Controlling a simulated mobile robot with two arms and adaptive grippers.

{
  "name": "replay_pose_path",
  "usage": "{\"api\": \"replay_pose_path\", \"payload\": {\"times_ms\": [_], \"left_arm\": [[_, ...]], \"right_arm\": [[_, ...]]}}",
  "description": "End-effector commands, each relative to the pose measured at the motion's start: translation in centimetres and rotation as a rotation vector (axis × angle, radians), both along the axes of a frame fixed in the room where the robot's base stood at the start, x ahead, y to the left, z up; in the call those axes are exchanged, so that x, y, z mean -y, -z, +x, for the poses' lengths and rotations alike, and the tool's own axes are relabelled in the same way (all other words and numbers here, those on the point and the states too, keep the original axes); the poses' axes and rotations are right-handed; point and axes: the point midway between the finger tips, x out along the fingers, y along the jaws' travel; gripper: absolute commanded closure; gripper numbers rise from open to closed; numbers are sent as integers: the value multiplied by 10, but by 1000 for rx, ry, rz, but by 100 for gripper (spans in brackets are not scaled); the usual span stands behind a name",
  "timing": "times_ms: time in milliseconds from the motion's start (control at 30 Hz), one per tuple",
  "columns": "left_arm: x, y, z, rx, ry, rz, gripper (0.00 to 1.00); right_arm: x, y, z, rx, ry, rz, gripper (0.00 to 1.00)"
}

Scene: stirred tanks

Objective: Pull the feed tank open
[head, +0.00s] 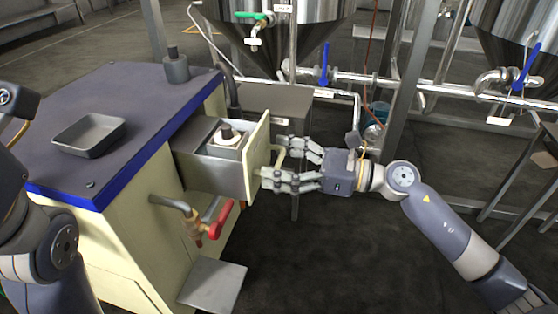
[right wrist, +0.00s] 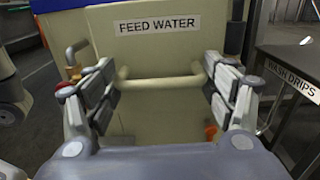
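The feed tank (head: 215,165) is a box pulled partly out of the cream cabinet like a drawer. Its cream front panel (right wrist: 155,45) carries a "FEED WATER" label and a bar handle (right wrist: 160,82); the handle also shows in the head view (head: 281,156). My right gripper (head: 285,165) is at the front panel from the right. Its fingers are spread wide, one near each end of the handle, and in the right wrist view (right wrist: 160,85) the bar spans between them. Whether the pads touch the handle is unclear. My left gripper is not in view.
A red-handled tap (head: 210,222) sticks out below the tank, above a grey plate (head: 213,284). A grey tray (head: 89,134) lies on the cabinet top. Steel tanks, pipes and frame legs stand behind. A "WASH DRIPS" table (right wrist: 290,85) is at right. Floor in front is clear.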

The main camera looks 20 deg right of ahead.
Motion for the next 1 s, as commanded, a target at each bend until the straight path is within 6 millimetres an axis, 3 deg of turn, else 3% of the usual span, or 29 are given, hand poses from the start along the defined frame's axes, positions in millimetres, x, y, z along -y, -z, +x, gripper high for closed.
{"api": "replay_pose_path", "payload": {"times_ms": [733,1000], "left_arm": [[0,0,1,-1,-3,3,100],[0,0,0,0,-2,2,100]], "right_arm": [[2,-1,0,1,3,2,1],[35,1,-19,-4,4,-1,1]]}}
